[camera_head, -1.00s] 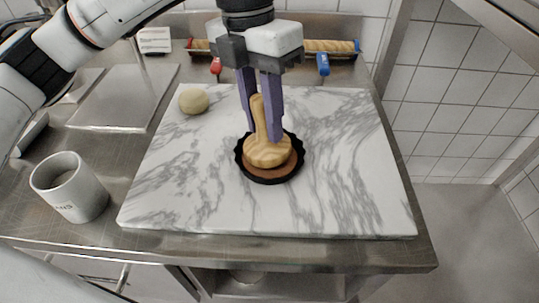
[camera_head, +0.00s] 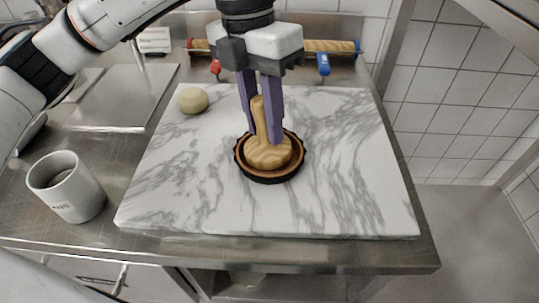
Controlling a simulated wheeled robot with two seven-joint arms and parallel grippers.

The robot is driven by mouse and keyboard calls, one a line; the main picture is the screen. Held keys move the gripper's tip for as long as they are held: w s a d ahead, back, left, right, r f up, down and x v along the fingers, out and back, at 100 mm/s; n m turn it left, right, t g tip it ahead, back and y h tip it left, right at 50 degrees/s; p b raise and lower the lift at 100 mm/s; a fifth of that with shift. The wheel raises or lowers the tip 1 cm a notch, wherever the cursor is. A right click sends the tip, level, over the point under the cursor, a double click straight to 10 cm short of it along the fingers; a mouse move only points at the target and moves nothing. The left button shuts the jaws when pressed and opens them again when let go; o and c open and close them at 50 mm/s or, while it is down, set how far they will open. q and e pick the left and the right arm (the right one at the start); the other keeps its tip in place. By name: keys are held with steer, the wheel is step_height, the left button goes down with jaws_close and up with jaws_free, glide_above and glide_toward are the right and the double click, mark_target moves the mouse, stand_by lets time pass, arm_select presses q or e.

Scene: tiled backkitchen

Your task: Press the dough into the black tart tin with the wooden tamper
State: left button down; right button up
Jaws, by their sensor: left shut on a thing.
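The black tart tin (camera_head: 270,179) with a fluted rim sits on the marble board near its middle. Brown dough (camera_head: 292,163) lines the tin and shows as a ring around the tamper's base. The wooden tamper (camera_head: 268,151) stands upright inside the tin, its wide base down in the dough. My left gripper (camera_head: 262,130) comes from above, its purple fingers shut on the tamper's handle. The dough under the tamper's base is hidden. My right gripper is not in view.
A pale dough ball (camera_head: 194,100) lies on the marble board (camera_head: 350,190) at the back left. A white mug (camera_head: 68,188) stands left of the board. A rolling pin (camera_head: 335,46) with red and blue handles lies behind. The board's right side is clear.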

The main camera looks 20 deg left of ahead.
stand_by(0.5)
arm_select(q)
steer(key=shift+r+p, duration=0.6)
steer(key=shift+r, duration=0.2)
steer(key=shift+r+p, duration=0.5)
steer(key=shift+r, duration=0.2)
steer(key=shift+r+p, duration=0.5)
steer(key=shift+r, duration=0.2)
step_height(320, 180, up, 2)
steer(key=shift+p, duration=0.7)
steer(key=shift+r+p, duration=0.95)
steer(key=shift+r, duration=0.45)
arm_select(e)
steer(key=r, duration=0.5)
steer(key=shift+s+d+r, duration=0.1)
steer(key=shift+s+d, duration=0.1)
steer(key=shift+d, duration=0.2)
arm_select(q)
steer(key=shift+f, duration=0.1)
